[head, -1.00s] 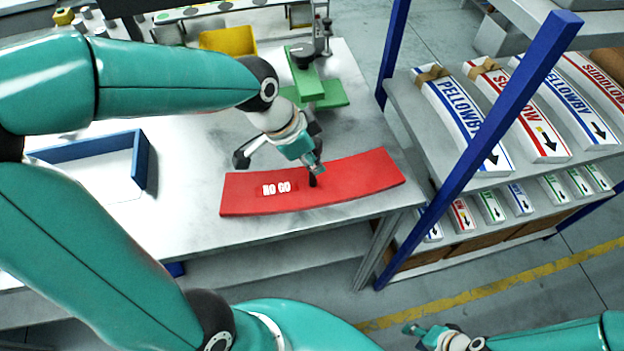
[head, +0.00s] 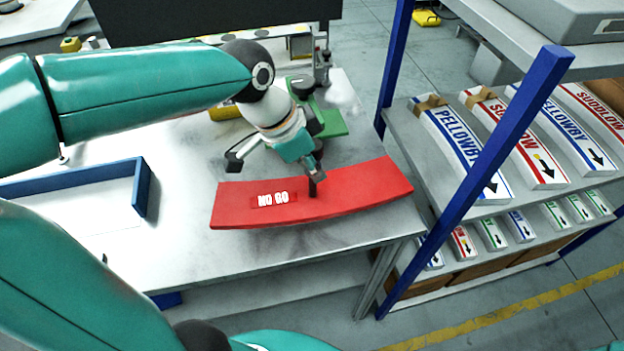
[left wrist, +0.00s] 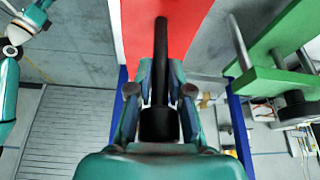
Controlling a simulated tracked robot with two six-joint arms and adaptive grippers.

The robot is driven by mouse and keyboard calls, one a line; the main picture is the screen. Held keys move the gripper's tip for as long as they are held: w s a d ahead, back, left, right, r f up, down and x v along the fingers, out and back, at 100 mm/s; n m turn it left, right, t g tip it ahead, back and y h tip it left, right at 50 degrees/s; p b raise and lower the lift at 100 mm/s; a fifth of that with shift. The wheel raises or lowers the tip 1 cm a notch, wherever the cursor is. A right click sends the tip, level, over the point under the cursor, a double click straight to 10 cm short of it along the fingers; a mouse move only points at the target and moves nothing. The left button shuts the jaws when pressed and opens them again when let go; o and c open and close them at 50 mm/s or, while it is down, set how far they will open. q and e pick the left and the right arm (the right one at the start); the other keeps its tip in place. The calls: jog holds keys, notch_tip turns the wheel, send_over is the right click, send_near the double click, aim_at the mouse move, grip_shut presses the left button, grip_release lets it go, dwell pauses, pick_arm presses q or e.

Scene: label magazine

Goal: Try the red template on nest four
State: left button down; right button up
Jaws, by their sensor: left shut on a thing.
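The red template (head: 355,189) is a curved red plate with a white "NO GO" mark and a black upright handle (head: 313,184). My left gripper (head: 310,168) is shut on that handle. The plate hangs a little above the grey table, with a shadow below it. In the left wrist view the handle (left wrist: 160,70) stands between the fingers, in front of the red plate (left wrist: 190,25). No number shows that tells which place is nest four. My right arm shows at the left of the left wrist view; its gripper (left wrist: 38,12) is too small to judge.
A green stand (head: 332,123) is on the table behind the plate. A blue-rimmed tray (head: 141,190) lies at the left and a yellow bin (head: 222,113) behind. A blue-post shelf (head: 470,180) at the right holds curved labels (head: 460,140), with several smaller ones below.

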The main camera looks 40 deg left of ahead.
pick_arm(q)
notch_tip(320, 180, up, 13)
jog(key=shift+r+p, duration=0.1)
jog(key=shift+p, duration=0.3)
jog(key=shift+w, duration=0.1)
